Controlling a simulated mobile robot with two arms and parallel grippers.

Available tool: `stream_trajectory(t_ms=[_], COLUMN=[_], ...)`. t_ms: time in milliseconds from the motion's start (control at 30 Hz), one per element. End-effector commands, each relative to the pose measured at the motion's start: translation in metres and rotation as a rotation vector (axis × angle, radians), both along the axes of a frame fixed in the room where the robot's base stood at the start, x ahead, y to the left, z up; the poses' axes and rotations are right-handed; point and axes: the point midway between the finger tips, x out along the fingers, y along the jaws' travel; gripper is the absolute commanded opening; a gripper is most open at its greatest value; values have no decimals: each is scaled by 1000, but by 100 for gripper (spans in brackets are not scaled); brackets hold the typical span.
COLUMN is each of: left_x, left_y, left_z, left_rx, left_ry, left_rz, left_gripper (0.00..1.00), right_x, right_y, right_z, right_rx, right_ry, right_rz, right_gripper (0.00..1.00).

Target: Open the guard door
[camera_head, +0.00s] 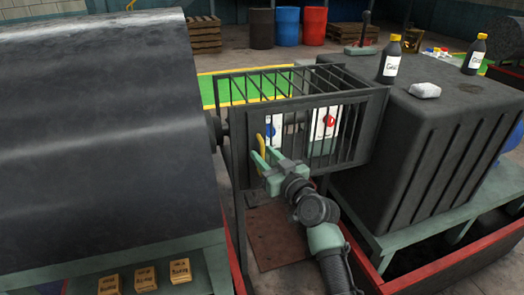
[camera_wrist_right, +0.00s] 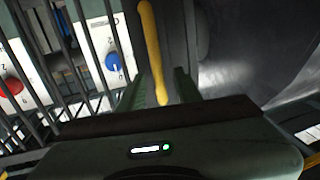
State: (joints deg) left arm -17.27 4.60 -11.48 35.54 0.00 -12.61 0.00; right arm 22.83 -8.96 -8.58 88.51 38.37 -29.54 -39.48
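The guard door (camera_head: 345,152) is a dark barred panel on the front of a cage between the big drum and the grey housing. It looks shut against the cage frame. Its yellow handle (camera_head: 261,146) stands upright near the left edge of the door. My right gripper (camera_head: 262,160) is at the handle, with its green fingers apart. In the right wrist view the handle (camera_wrist_right: 151,48) reaches down between the two fingertips (camera_wrist_right: 162,85), with a gap showing on both sides. I cannot tell whether a finger touches it. My left gripper is not in view.
The large dark drum (camera_head: 100,130) fills the left side. The grey housing (camera_head: 440,140) at right carries bottles (camera_head: 390,60) and a white lump (camera_head: 424,90). Behind the bars are panels with a red knob (camera_wrist_right: 14,86) and a blue knob (camera_wrist_right: 113,62). Labelled blocks (camera_head: 145,279) lie at front left.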

Motion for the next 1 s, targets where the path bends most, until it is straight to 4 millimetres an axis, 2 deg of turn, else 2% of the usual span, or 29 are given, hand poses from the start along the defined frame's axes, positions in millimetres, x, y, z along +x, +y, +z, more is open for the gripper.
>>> stream_trajectory(t_ms=[200,467,500,600,633,1000], left_x=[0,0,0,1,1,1], left_y=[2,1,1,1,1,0], left_z=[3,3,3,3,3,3], left_rx=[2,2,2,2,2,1], left_ry=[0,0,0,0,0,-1], left_rz=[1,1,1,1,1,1], left_gripper=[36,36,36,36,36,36], right_x=[14,15,15,15,15,15], right_y=[8,9,9,8,8,8], right_z=[0,-1,-1,-1,-1,-1], right_rx=[0,0,0,0,0,-1], right_ry=[1,1,1,1,1,2], right_rz=[-1,-1,-1,-1,-1,-1], right_gripper=[34,34,32,4,0,0])
